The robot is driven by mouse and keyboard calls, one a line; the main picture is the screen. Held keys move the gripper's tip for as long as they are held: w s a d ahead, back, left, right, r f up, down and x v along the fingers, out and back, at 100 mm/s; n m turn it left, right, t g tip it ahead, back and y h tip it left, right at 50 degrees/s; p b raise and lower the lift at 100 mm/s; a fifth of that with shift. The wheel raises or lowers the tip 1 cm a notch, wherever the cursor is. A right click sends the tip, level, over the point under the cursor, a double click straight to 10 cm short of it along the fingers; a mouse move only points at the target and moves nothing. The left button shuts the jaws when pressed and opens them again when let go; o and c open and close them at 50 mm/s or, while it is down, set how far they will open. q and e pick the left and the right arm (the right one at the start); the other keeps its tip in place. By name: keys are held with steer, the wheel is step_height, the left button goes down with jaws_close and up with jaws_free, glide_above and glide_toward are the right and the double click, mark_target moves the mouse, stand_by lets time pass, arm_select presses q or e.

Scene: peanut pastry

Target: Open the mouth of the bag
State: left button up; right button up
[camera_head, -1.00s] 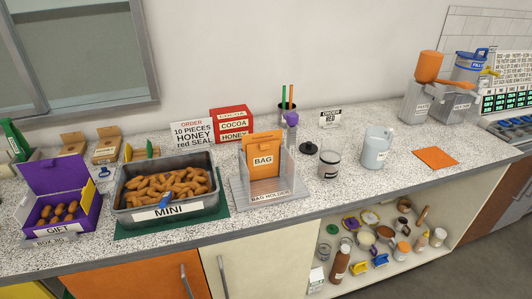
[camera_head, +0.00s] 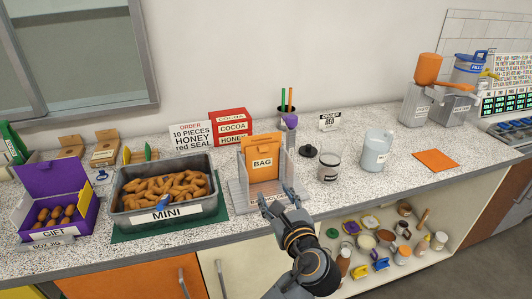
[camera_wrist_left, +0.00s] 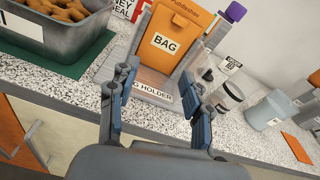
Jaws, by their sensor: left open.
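The orange bag (camera_head: 262,159) with a white BAG label stands upright in the grey bag holder (camera_head: 237,194) in the head view. The bag also shows in the left wrist view (camera_wrist_left: 177,27), above the BAG HOLDER label. My left gripper (camera_head: 276,196) is in front of the holder's front right part, open and empty. In the left wrist view its two fingers (camera_wrist_left: 157,90) stand apart, with the holder's front edge seen between them. I cannot tell whether the fingers touch the holder. The bag's mouth is too small to judge. My right gripper is not in view.
A grey MINI tray (camera_head: 121,203) of pastries stands left of the holder. A jar (camera_head: 329,166) and a black lid (camera_head: 309,151) are to its right. The counter front right of the jar is clear.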

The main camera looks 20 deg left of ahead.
mark_target(264, 150)
arm_select(q)
steer(key=w+a+r, duration=0.1)
steer(key=w+a, duration=0.1)
steer(key=w, duration=0.2)
steer(key=w+a+r+m+p, duration=0.1)
steer(key=w+a, duration=0.1)
steer(key=w, duration=0.2)
steer(key=w+a+r+m+t, duration=0.1)
steer(key=w+a, duration=0.1)
steer(key=w, duration=0.2)
steer(key=shift+w+a+r+y, duration=0.15)
steer(key=shift+w+a+y, duration=0.05)
steer(key=shift+y, duration=0.2)
steer(key=shift+c, duration=0.4)
jaws_close()
